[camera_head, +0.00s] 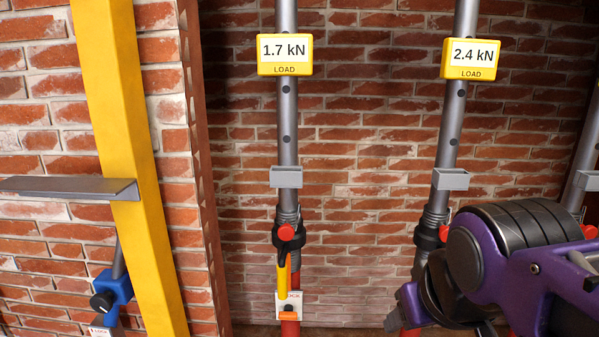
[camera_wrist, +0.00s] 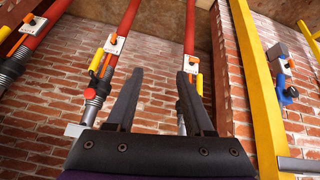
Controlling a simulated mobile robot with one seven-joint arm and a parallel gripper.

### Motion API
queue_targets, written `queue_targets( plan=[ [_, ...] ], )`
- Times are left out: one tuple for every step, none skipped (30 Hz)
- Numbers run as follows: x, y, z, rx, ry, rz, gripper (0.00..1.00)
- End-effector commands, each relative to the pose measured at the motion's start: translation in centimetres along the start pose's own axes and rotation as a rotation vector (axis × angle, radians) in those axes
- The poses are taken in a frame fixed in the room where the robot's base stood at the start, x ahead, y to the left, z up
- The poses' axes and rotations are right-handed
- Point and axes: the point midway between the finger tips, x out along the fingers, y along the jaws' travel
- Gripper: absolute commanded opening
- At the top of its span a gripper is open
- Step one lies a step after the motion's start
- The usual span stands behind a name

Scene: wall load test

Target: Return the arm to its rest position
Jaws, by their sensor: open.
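My arm (camera_head: 500,265), purple and black, fills the lower right of the head view; its gripper does not show clearly there. In the wrist view my gripper (camera_wrist: 162,74) has its two dark fingers spread apart with nothing between them. Red and grey props show beyond the fingers. In the head view my arm covers the lower part of the right prop (camera_head: 449,130), whose yellow display reads 2.4 kN. The middle prop (camera_head: 288,150), with a display reading 1.7 kN, stands clear left of my arm.
A yellow post (camera_head: 125,130) with a grey ledge (camera_head: 70,188) stands at the left, by a blue clamp (camera_head: 113,288) with a black knob. Another prop (camera_head: 583,165) is at the right edge. A brick wall (camera_head: 360,150) is behind. The wrist view appears upside down.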

Motion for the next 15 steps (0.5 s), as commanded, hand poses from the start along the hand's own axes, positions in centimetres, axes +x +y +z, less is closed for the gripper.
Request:
queue_targets(
  plan=[
    [0.3,-0.3,0.5,0.048,-0.024,-0.007,0.53],
    [0.6,-0.6,0.5,0.074,-0.036,-0.012,0.53],
    [0.8,-0.8,0.7,0.1,-0.049,-0.017,0.53],
    [0.9,-1.0,0.8,0.115,-0.058,-0.02,0.53],
    [1.0,-1.2,0.8,0.128,-0.064,-0.023,0.53],
    [1.1,-1.3,0.9,0.139,-0.069,-0.025,0.53],
    [1.1,-1.3,0.9,0.145,-0.072,-0.026,0.53],
    [1.2,-1.3,0.9,0.148,-0.073,-0.027,0.53],
    [1.1,-1.4,0.9,0.149,-0.073,-0.028,0.53],
    [1.1,-1.3,0.9,0.149,-0.073,-0.028,0.53],
    [1.1,-1.3,1.0,0.149,-0.073,-0.028,0.53],
    [1.1,-1.3,1.0,0.148,-0.072,-0.028,0.53],
    [1.1,-1.3,1.0,0.147,-0.072,-0.028,0.53],
    [1.0,-1.3,1.0,0.147,-0.071,-0.028,0.53],
    [1.0,-1.2,1.1,0.146,-0.071,-0.028,0.53]
  ],
)
